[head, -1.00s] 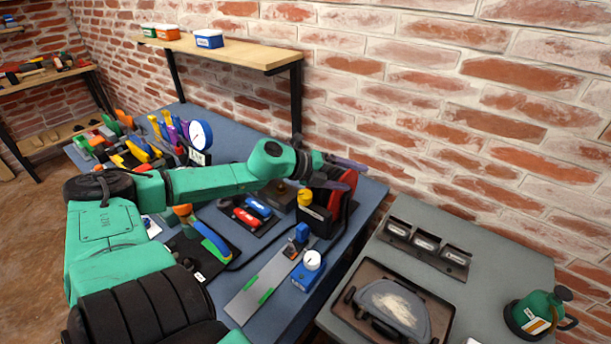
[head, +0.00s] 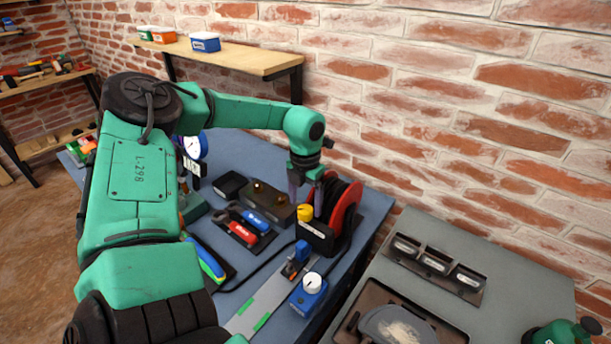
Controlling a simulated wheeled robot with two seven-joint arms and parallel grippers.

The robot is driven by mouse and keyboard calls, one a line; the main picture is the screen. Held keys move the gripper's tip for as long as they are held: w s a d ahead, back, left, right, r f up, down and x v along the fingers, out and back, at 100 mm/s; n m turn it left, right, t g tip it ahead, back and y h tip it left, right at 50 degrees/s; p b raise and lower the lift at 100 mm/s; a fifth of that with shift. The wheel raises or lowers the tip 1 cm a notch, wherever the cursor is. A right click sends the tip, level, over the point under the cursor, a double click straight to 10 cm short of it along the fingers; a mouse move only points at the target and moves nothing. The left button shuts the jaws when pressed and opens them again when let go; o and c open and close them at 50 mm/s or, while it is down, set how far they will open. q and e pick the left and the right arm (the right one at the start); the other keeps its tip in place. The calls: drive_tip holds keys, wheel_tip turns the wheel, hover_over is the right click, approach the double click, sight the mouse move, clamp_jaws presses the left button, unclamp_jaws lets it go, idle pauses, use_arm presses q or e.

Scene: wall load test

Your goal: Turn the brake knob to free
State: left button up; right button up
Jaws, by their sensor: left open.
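The yellow knob (head: 305,212), which looks like the brake knob, sits on a black box (head: 316,238) beside the red and black reel (head: 345,212). My left gripper (head: 306,201) points down over the knob. It is open, with its two fingers apart, one on each side of the knob as seen in the head view. I cannot tell whether the fingers touch the knob or how far down they reach. No marking for free is readable on the box.
A blue box with a white dial (head: 312,283) and a blue clamp on a grey rail (head: 298,256) stand in front. Red and blue handled tools (head: 247,226) and a brown block (head: 267,203) lie to the left. A grey table (head: 520,262) is at right.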

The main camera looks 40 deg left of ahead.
use_arm(q)
drive_tip(key=shift+f, duration=1)
use_arm(e)
drive_tip(key=shift+a+r, duration=0.15)
drive_tip(key=shift+a, duration=0.1)
use_arm(q)
drive_tip(key=shift+c, duration=0.4)
